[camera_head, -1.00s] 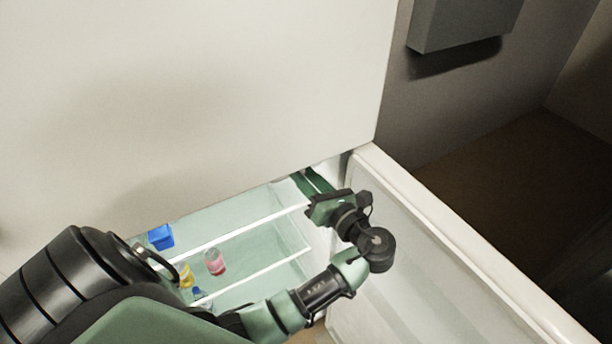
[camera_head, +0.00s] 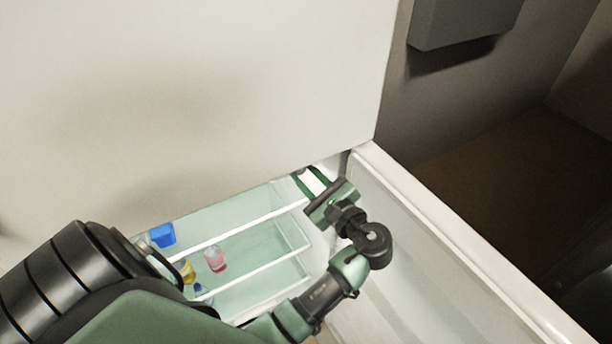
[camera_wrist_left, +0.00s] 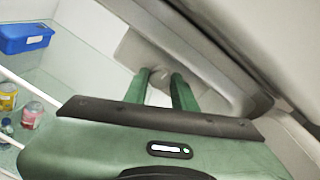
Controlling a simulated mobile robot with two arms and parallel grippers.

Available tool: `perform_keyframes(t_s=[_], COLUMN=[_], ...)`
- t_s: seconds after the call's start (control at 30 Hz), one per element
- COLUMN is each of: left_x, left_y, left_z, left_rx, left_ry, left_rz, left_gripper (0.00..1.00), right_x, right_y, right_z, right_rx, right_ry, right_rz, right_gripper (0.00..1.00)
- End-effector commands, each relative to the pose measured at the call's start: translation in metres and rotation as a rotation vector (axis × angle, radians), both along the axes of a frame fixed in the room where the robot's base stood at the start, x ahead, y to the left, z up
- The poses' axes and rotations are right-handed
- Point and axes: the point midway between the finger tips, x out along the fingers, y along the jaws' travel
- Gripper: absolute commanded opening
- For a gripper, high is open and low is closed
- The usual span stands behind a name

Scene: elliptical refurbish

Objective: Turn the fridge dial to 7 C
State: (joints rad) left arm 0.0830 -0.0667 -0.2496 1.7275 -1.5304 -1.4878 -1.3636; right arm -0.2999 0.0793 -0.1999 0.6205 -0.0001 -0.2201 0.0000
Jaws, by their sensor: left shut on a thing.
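The fridge (camera_head: 240,255) is open, with its lower compartment and shelves in view. My left gripper (camera_head: 312,178) reaches into its top right part, by the hinge side. In the left wrist view its two green fingers (camera_wrist_left: 160,78) point at a pale housing (camera_wrist_left: 140,55) on the fridge's inner wall. They are closed in on a small pale dial (camera_wrist_left: 158,76), mostly hidden between the fingertips. No scale or number on the dial can be read. My right gripper is in neither view.
The open fridge door (camera_head: 440,240) stands close to the right of my left wrist. A blue tub (camera_head: 162,235), a red jar (camera_head: 215,259) and a yellow jar (camera_head: 188,271) are on shelves to the left. The white upper front (camera_head: 200,80) overhangs the compartment.

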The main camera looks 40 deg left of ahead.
Motion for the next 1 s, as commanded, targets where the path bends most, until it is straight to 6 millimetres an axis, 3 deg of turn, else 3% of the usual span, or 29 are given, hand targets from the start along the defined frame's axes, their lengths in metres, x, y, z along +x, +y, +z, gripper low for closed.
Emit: perform_keyframes(t_s=[0.3,0.83,0.87,1.0], left_x=[-0.0006,-0.0005,-0.0005,-0.0005], left_y=[0.0000,0.0001,0.0001,0.0001], left_z=[-0.0007,0.0000,0.0000,0.0000], left_rx=[-0.045,-0.054,-0.054,-0.054], left_ry=[-0.107,-0.130,-0.129,-0.129], left_rz=[0.001,0.001,0.000,0.000], left_gripper=[0.00,0.00,0.32,0.35], right_x=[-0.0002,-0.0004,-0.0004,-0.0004], right_y=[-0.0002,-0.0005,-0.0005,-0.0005], right_z=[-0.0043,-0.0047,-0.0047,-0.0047], right_rx=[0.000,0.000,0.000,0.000], right_ry=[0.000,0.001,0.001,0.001], right_rz=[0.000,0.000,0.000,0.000], right_gripper=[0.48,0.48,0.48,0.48])
